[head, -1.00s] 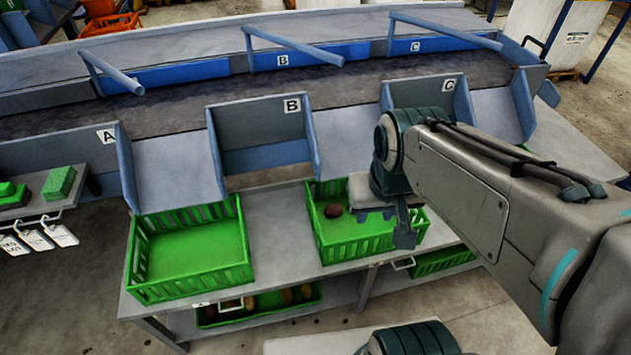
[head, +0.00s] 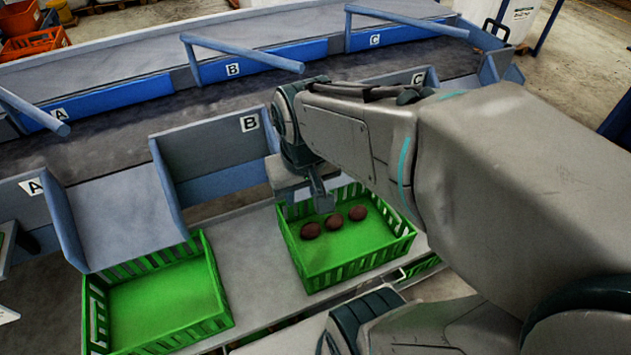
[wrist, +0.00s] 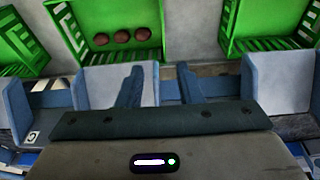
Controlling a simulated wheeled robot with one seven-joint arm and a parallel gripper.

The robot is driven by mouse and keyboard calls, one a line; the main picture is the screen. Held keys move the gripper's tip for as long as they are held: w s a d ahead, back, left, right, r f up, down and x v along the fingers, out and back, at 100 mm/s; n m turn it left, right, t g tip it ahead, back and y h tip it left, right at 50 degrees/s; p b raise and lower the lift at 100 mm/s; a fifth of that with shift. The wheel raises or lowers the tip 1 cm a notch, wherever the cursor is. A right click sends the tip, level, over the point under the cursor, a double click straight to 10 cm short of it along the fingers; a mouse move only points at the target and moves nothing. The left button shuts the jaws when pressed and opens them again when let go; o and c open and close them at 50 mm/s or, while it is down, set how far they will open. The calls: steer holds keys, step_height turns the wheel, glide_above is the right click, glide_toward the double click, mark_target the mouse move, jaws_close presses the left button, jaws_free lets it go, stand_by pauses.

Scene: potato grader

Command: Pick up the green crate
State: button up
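A green crate (head: 357,268) with three brown potatoes (head: 334,224) stands on the grey shelf below chute B, in the middle of the head view. It also shows in the wrist view (wrist: 72,32). A second green crate (head: 205,292), empty, stands to its left; part of it shows in the wrist view (wrist: 232,35). My gripper (head: 320,193) is above the back edge of the potato crate, partly hidden by my arm. In the wrist view its two fingers (wrist: 160,78) are apart with nothing between them.
Blue-grey chutes and panels (head: 208,150) marked A, B and C rise behind the crates. Blue rails (head: 240,52) stick out over the dark belt. Bare shelf (head: 250,255) lies between the two crates. Another green crate (head: 420,269) shows partly below the shelf.

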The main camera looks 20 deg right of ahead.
mark_target(289, 237)
steer(key=w+f+b, duration=0.3)
steer(key=f+b, duration=0.2)
steer(key=f, duration=0.5)
steer(key=w+f+g+b, duration=0.1)
steer(key=w+f+b, duration=0.3)
steer(key=f, duration=0.6)
steer(key=w+f+g+b, duration=0.1)
steer(key=w+f+b, duration=0.3)
steer(key=f, duration=0.6)
steer(key=shift+w+a+f+b, duration=0.15)
steer(key=shift+w+f+b, duration=0.15)
steer(key=shift+b, duration=1)
steer(key=shift+s+d+f+b, duration=0.1)
steer(key=shift+f+b, duration=0.4)
steer(key=shift+f, duration=1.05)
steer(key=shift+s+d+f+b, duration=0.1)
steer(key=shift+f+b, duration=0.4)
steer(key=shift+f, duration=1.05)
steer(key=shift+c, duration=0.3)
jaws_close()
steer(key=shift+w+r, duration=0.1)
steer(key=shift+r, duration=0.05)
